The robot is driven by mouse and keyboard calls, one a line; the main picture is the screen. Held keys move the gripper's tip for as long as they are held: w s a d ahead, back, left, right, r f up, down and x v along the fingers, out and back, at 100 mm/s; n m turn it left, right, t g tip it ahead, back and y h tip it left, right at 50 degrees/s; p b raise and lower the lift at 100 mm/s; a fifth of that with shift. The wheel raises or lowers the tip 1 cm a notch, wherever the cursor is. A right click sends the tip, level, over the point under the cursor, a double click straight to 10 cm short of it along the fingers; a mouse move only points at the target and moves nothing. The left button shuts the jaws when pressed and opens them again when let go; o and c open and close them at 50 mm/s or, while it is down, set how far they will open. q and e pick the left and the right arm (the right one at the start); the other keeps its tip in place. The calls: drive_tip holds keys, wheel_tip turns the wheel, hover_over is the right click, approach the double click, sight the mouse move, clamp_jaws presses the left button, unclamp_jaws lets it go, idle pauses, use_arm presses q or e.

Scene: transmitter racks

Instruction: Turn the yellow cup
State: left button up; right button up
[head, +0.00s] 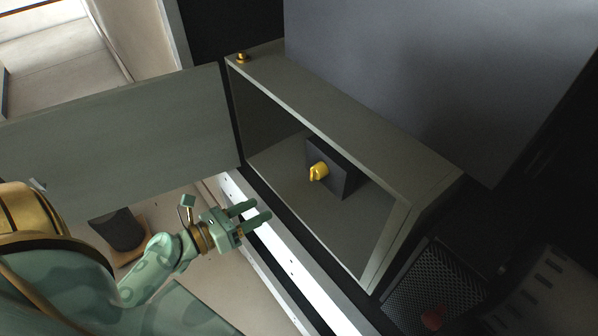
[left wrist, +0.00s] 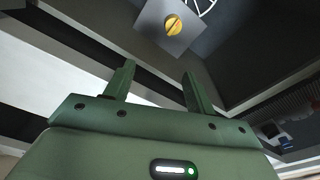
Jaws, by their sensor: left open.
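The yellow cup (head: 318,172) is a small knob-like piece on the front of a dark block (head: 345,178) inside an open grey-green cabinet. In the left wrist view the yellow cup (left wrist: 174,25) shows as a round yellow disc with a ridge across it, on a grey square plate. My left gripper (head: 262,211) is open and empty, outside the cabinet opening, to the lower left of the cup and apart from it. Its two fingers (left wrist: 155,82) point up toward the cup in the left wrist view. My right gripper is not in view.
The cabinet frame (head: 390,245) surrounds the block, with its opening facing my left gripper. Its grey-green door (head: 120,125) stands swung open to the left. A white rail (head: 285,258) runs below the opening. A perforated dark panel (head: 435,290) lies at lower right.

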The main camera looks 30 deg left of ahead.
sight(312, 180)
use_arm(q)
drive_tip(key=w+d+n, duration=0.1)
drive_tip(key=w+d, duration=0.1)
drive_tip(key=w, duration=0.3)
drive_tip(key=w+d+r+n, duration=0.1)
drive_tip(key=w+d, duration=0.1)
drive_tip(key=w, duration=0.3)
drive_tip(key=w+d+r+n, duration=0.1)
drive_tip(key=w+d, duration=0.1)
drive_tip(key=w, duration=0.3)
drive_tip(key=shift+d+r+t+h, duration=0.2)
drive_tip(key=shift+d+t+h, duration=0.1)
drive_tip(key=shift+t, duration=0.1)
drive_tip(key=c, duration=1)
